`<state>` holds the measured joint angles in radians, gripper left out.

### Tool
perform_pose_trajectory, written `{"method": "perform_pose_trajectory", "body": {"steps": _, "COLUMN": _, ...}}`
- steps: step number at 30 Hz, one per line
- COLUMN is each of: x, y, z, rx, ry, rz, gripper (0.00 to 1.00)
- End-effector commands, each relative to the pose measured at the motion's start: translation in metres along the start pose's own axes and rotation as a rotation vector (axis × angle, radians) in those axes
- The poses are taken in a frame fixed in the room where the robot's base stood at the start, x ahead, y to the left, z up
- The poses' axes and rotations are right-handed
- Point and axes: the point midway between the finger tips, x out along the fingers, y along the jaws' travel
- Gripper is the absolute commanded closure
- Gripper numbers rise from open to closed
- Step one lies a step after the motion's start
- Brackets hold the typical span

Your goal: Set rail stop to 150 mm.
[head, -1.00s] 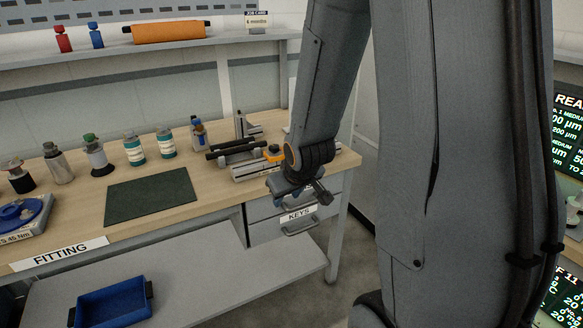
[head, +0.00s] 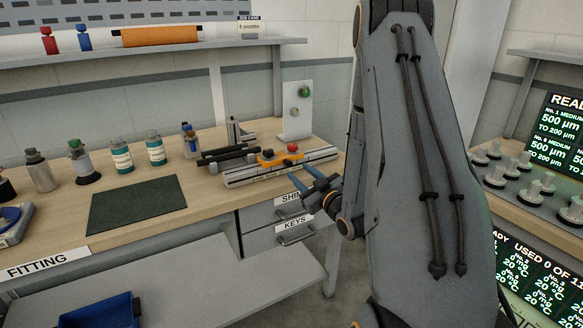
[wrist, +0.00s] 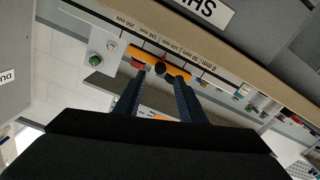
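The rail (head: 240,179) lies along the front right edge of the bench, with a millimetre scale that appears upside down in the wrist view. An orange stop (head: 266,162) sits on it partway along, with a red part and a dark knob; it also shows in the wrist view (wrist: 148,54). My gripper (head: 305,178) is open and empty in front of the rail. In the wrist view, its two blue fingers (wrist: 160,80) point at the stop, apparently short of it.
A white upright panel (head: 297,105) with a green button stands behind the rail. Black bars (head: 228,155) lie left of the stop. Bottles (head: 121,157) and a dark green mat (head: 135,204) are further left. Drawers (head: 293,229) are below the bench edge.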

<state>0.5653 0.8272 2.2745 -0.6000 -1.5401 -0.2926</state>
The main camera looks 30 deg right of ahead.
Motion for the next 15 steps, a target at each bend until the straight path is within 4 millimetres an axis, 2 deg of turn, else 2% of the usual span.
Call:
{"method": "perform_pose_trajectory", "body": {"steps": 9, "x": 0.047, "y": -0.001, "z": -0.001, "rx": 0.0, "ry": 0.0, "rz": -0.002, "gripper": 0.63}}
{"method": "perform_pose_trajectory", "body": {"steps": 15, "x": 0.06, "y": -0.001, "z": 0.0, "rx": 0.002, "ry": -0.002, "rz": -0.001, "gripper": 0.63}}
